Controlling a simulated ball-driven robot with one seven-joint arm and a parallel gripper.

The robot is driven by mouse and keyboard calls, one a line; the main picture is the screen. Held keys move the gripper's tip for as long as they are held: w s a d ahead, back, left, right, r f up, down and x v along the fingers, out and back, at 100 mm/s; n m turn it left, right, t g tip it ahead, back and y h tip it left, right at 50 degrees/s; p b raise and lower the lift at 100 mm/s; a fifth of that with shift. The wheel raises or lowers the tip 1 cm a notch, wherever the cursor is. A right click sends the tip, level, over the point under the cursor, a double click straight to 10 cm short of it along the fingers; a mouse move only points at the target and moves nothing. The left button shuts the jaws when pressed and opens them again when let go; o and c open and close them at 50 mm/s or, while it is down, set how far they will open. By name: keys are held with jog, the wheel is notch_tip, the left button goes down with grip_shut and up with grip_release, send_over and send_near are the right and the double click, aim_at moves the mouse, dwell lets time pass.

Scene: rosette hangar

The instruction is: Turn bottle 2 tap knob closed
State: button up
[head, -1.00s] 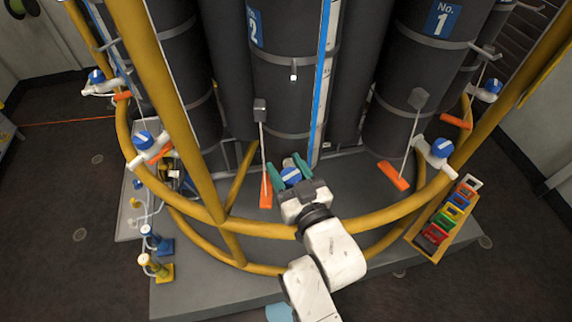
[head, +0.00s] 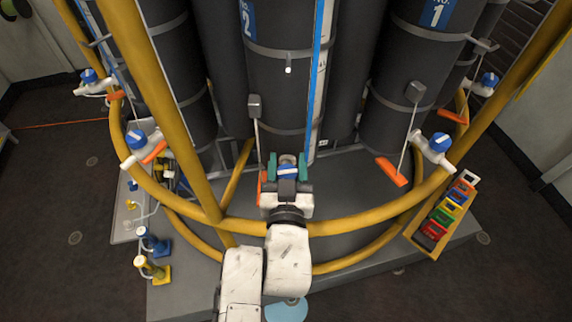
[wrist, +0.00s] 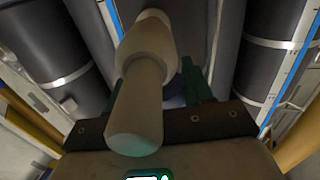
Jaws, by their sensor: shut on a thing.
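Bottle 2 (head: 285,75) is the dark cylinder labelled 2 in the middle of the head view. Its tap knob (head: 288,170) is blue with a pale stripe, which lies nearly level in the picture. My gripper (head: 288,168) has its green fingers on the left and right sides of the knob and is shut on it. In the wrist view, a pale, rounded tap body (wrist: 140,95) stands in front of the gripper. A small bluish part of the knob (wrist: 176,101) shows behind it, mostly hidden.
A yellow rail (head: 340,218) curves around the bottles and passes close by my arm. An orange handle (head: 262,188) hangs just left of my gripper. Other blue-knobbed taps (head: 438,144) sit on the rail. A tray (head: 418,236) of coloured items is at right.

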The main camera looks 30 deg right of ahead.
jog(key=shift+s+d+f+m+g+h+p, duration=0.1)
jog(key=shift+m+g+h+p, duration=0.3)
jog(key=shift+m+g+h, duration=0.7)
jog(key=shift+h, duration=0.4)
jog(key=o, duration=1)
jog(key=shift+c, duration=0.2)
jog(key=p+v, duration=0.2)
jog(key=v, duration=0.8)
jog(key=shift+s+a, duration=0.25)
jog(key=shift+s, duration=0.05)
